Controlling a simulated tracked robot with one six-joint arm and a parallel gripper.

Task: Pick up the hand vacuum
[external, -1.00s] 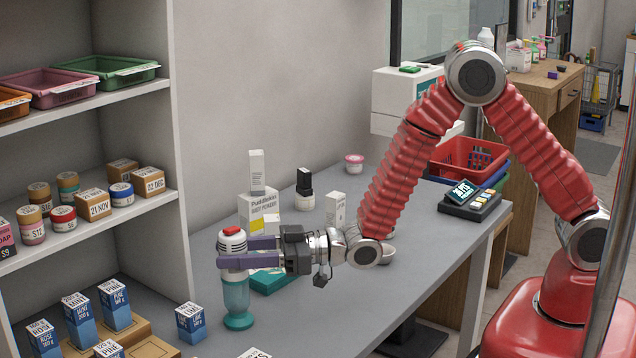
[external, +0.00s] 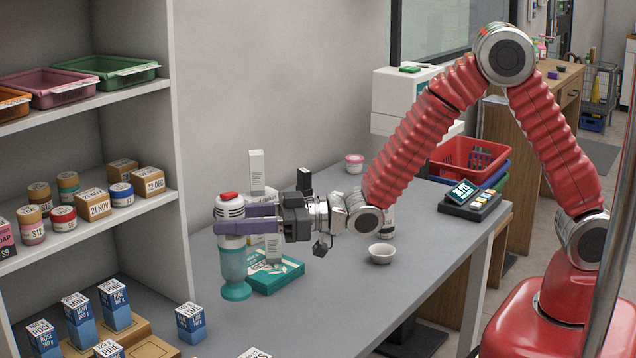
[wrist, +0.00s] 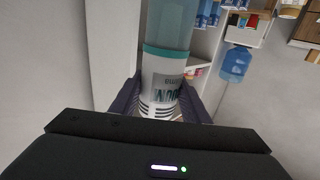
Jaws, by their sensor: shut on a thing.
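The hand vacuum (external: 233,264) is upright, with a white top, a red button and a teal see-through lower part ending in a teal foot. My gripper (external: 247,219) is shut on its white upper part, one purple finger on each side. The vacuum's foot appears raised above the grey counter. In the wrist view the vacuum (wrist: 168,75) stands between the two dark fingers (wrist: 160,103), and its red button is out of sight.
A teal box (external: 275,277) lies on the counter just behind the vacuum. A white bowl (external: 382,254) is to the right. Blue boxes (external: 190,322) stand at the front left, beside the shelf unit (external: 181,150). The front counter is mostly clear.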

